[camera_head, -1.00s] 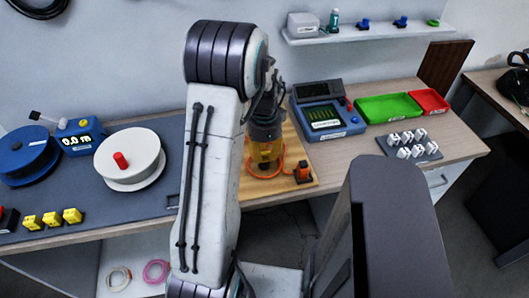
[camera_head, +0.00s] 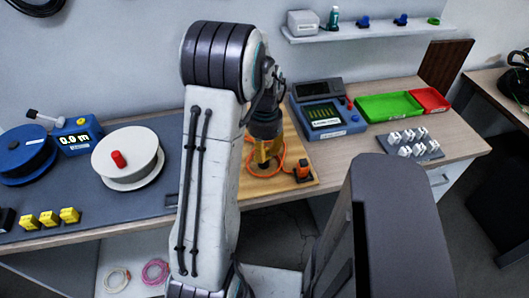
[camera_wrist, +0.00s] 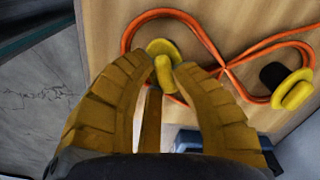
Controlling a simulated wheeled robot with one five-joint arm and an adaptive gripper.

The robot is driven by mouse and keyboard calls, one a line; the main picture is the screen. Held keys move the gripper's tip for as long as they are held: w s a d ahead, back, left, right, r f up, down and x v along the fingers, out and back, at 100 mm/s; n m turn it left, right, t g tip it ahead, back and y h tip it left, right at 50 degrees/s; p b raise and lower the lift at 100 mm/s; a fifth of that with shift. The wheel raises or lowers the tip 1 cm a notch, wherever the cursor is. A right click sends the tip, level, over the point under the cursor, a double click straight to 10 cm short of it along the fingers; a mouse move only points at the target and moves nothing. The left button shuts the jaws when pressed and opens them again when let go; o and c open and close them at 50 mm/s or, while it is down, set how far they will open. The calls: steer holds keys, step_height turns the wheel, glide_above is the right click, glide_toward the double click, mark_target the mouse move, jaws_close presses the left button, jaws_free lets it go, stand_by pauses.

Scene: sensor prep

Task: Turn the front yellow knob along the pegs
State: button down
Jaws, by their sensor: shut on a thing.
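The front yellow knob (camera_wrist: 163,72) stands on the wooden board, with its raised grip between my yellow fingertips in the wrist view. My gripper (camera_wrist: 167,76) is shut on this knob, with a finger on either side. It also shows in the head view (camera_head: 264,152), low over the board, where my arm and gripper hide the knob. A second yellow knob (camera_wrist: 294,92) with a black part beside it sits to the right in the wrist view. An orange cable (camera_wrist: 240,55) loops around both knobs and crosses itself between them. I cannot make out the pegs clearly.
The wooden board (camera_head: 245,190) lies near the table's front edge. An orange-and-black block (camera_head: 303,172) is on its right corner. A blue tester (camera_head: 325,115) stands behind it, with a green tray (camera_head: 388,107) further right. A white reel (camera_head: 130,157) is at left.

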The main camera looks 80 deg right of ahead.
mark_target(266, 151)
steer(key=n+b, duration=0.1)
steer(key=n, duration=0.5)
steer(key=shift+d+f+n, duration=0.1)
steer(key=shift+n, duration=0.2)
steer(key=n, duration=0.6)
steer(key=shift+d+b, duration=0.1)
steer(key=shift+b, duration=0.25)
steer(key=shift+n, duration=0.3)
steer(key=c, duration=1)
jaws_free()
step_height(266, 151, up, 12)
steer(key=shift+r, duration=0.1)
stand_by(0.4)
